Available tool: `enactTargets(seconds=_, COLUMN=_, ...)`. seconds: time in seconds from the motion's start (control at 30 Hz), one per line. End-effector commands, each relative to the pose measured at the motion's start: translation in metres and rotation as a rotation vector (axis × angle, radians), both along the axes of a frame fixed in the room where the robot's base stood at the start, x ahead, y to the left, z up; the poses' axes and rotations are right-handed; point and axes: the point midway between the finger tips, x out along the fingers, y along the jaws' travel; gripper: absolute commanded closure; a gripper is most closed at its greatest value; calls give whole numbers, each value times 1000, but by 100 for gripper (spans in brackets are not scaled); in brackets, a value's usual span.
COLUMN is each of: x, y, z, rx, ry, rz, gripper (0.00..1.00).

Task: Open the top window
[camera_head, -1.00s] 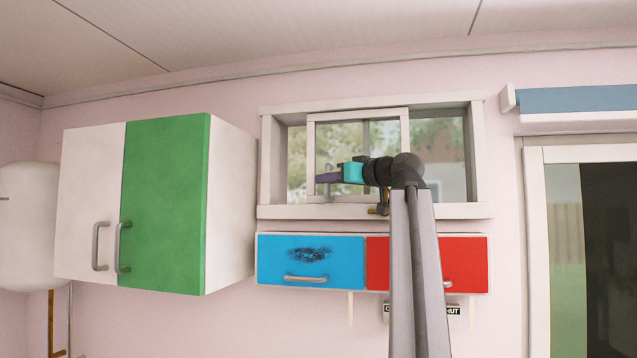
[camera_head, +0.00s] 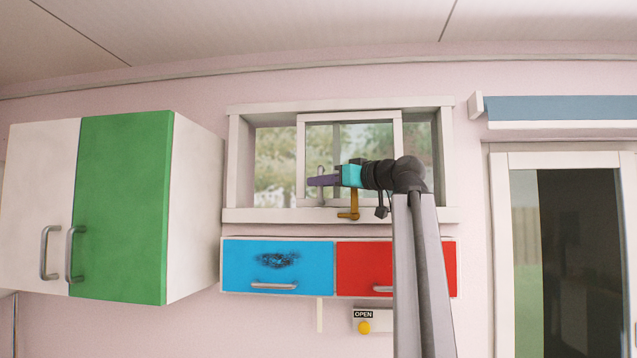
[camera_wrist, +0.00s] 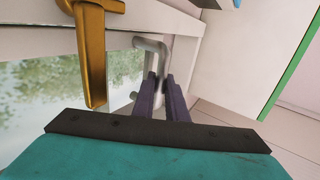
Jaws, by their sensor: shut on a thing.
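The top window's frame (camera_head: 340,215) is white and set in the pink wall above the drawers. Its sliding pane (camera_head: 300,160) stands right of the middle, with a gap to its left. My gripper (camera_head: 323,180) has purple fingers and reaches the pane's lower left side. It is shut on the grey bent handle (camera_head: 320,169). In the wrist view, the handle (camera_wrist: 152,44) runs between the fingers (camera_wrist: 163,88), which hide part of it. A gold latch (camera_head: 352,204) is at the sill beneath my gripper; the latch (camera_wrist: 92,55) also shows in the wrist view.
A green and white cabinet (camera_head: 125,200) juts out at the left. A blue drawer (camera_head: 290,262) and a red drawer (camera_head: 362,262) sit under the window. A glass door (camera_head: 520,260) stands at the right.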

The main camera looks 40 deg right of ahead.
Motion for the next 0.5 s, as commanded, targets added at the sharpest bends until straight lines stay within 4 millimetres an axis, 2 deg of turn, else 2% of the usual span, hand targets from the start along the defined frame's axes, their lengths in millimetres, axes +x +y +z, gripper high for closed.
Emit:
enactTargets(seconds=0.07, x=1, y=0, z=5, rx=0, ry=-10, rz=-2, gripper=100)
enactTargets(seconds=0.1, x=2, y=1, z=5, rx=0, ry=-9, rz=-1, gripper=81)
enactTargets(seconds=0.17, x=2, y=2, z=4, rx=1, ry=-8, rz=1, gripper=71)
enactTargets(seconds=0.5, x=3, y=4, z=2, rx=1, ry=-5, rz=4, gripper=69)
